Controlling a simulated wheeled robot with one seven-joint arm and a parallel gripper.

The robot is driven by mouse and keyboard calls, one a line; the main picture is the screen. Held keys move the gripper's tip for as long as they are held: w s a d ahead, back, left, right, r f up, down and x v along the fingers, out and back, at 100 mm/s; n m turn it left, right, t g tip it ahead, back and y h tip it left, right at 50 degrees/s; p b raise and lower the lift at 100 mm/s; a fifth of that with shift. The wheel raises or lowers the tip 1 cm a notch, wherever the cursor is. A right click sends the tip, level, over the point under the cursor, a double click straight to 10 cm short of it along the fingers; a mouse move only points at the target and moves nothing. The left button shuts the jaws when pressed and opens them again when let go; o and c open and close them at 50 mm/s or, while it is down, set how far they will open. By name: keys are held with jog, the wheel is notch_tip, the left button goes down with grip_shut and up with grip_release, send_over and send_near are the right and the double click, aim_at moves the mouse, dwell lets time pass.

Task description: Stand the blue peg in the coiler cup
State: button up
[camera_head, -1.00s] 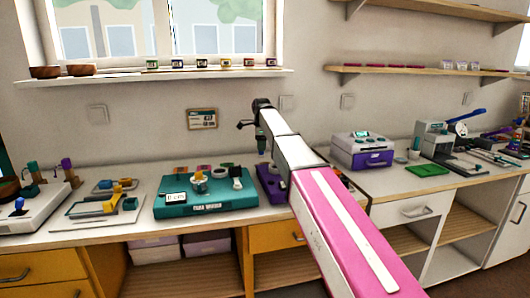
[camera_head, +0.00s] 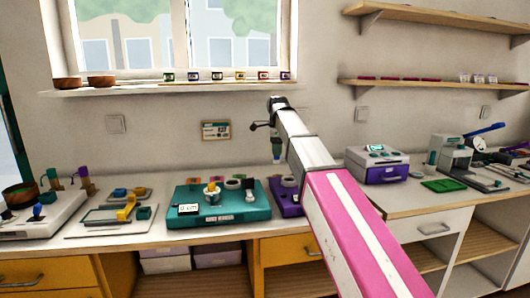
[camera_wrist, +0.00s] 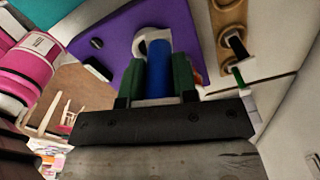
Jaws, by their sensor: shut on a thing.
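The blue peg (camera_wrist: 159,68) is between the green fingers of my gripper (camera_wrist: 158,78) in the wrist view, and the gripper is shut on it. Behind the peg's far end is a white round cup (camera_wrist: 141,42) on a purple board (camera_wrist: 108,40); it looks like the coiler cup. The peg overlaps the cup in the picture, and I cannot tell whether it is inside, touching or apart. In the head view my gripper (camera_head: 276,152) points down above the purple board (camera_head: 284,203), which my arm partly hides.
A teal board (camera_head: 243,212) with a cup and small parts stands just left of the purple board. A white board with yellow parts (camera_head: 126,212) lies farther left. A purple and white machine (camera_head: 378,168) stands to the right. The wall is close behind.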

jog(key=s+d+r, duration=0.1)
jog(key=s+d, duration=0.2)
jog(key=d, duration=0.2)
jog(key=shift+w+d+f, duration=0.1)
jog(key=shift+f, duration=1.3)
jog(key=shift+w+d+f, duration=0.1)
jog(key=shift+f, duration=1.25)
jog(key=shift+f, duration=0.3)
jog(key=shift+f, duration=0.35)
jog(key=shift+f, duration=0.4)
jog(key=o, duration=1)
jog(key=shift+r, duration=0.1)
